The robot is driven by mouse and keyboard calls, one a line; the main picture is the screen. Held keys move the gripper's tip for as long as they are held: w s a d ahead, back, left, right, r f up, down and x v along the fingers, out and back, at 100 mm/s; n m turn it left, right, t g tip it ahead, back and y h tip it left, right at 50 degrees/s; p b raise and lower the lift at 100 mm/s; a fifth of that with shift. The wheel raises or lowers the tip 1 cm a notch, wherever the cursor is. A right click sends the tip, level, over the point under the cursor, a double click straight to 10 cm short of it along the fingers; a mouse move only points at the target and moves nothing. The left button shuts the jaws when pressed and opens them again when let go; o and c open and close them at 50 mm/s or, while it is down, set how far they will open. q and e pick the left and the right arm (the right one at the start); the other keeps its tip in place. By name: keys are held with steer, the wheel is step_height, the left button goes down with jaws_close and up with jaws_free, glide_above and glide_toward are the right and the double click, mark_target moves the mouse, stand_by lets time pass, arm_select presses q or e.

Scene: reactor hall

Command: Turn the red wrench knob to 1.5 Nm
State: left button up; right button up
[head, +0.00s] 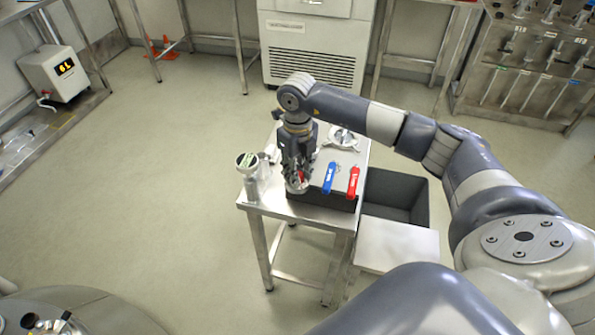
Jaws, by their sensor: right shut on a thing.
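The red wrench (353,181) stands at the right end of a black holder (330,200) on a small steel table. A blue wrench (329,178) stands just left of it. My right gripper (297,184) points down at the left end of the holder, apart from both wrenches. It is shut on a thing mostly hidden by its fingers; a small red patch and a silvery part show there. I cannot tell what this thing is. The red wrench's knob and its setting are too small to read. My left gripper is not in view.
A clear jar-like fitting (248,170) stands at the left corner of the steel table (285,208). A metal clamp part (343,137) lies behind the holder. A dark bin (397,190) is right of the table. Open floor lies to the left.

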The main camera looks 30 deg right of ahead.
stand_by(0.5)
steer(key=o, duration=1.1)
step_height(320, 180, up, 12)
